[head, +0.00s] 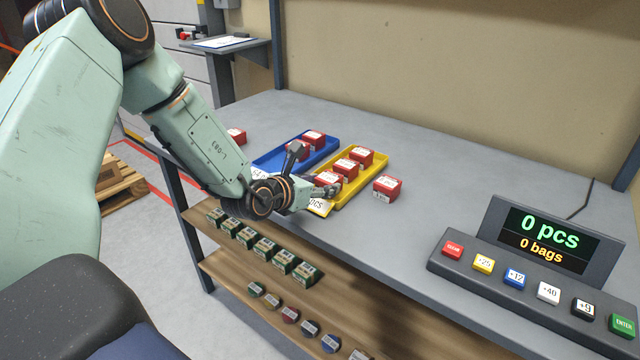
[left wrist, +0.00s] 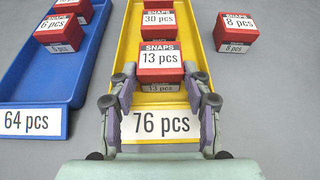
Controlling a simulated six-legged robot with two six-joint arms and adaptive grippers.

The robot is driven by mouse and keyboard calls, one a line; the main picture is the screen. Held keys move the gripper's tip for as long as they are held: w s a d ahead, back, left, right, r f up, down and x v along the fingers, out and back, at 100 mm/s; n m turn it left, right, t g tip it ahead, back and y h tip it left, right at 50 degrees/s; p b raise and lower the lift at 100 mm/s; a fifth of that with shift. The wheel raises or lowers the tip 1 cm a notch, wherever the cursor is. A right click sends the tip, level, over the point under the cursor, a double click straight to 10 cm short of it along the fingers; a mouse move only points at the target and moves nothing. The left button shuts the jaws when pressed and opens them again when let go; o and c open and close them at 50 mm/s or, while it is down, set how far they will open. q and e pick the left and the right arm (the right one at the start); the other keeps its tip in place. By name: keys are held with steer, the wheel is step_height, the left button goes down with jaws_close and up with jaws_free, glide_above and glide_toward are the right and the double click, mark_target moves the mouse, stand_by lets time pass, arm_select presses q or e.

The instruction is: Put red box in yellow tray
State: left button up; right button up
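The yellow tray (head: 377,174) lies on the grey table with several red boxes in a row along it. In the left wrist view the tray (left wrist: 198,30) has a "76 pcs" label at its near end. My left gripper (left wrist: 160,75) is at that end, its fingers on both sides of the red "13 pcs" box (left wrist: 161,62) and appearing to touch it. That box also shows in the head view (head: 328,179); whether it rests on the tray floor is unclear. The red "30 pcs" box (left wrist: 160,22) is behind it. A red "8 pcs" box (head: 387,187) stands on the table right of the tray. My right gripper is not in view.
A blue tray (head: 268,161), labelled "64 pcs", holds red boxes left of the yellow tray. Another red box (head: 237,136) is farther left. A counter display (head: 545,240) with coloured buttons stands at right. Green boxes (head: 264,249) sit on the shelf below.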

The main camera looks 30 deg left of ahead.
arm_select(q)
steer(key=o, duration=0.4)
steer(key=shift+w, duration=0.1)
steer(key=shift+c, duration=0.2)
steer(key=shift+r, duration=0.1)
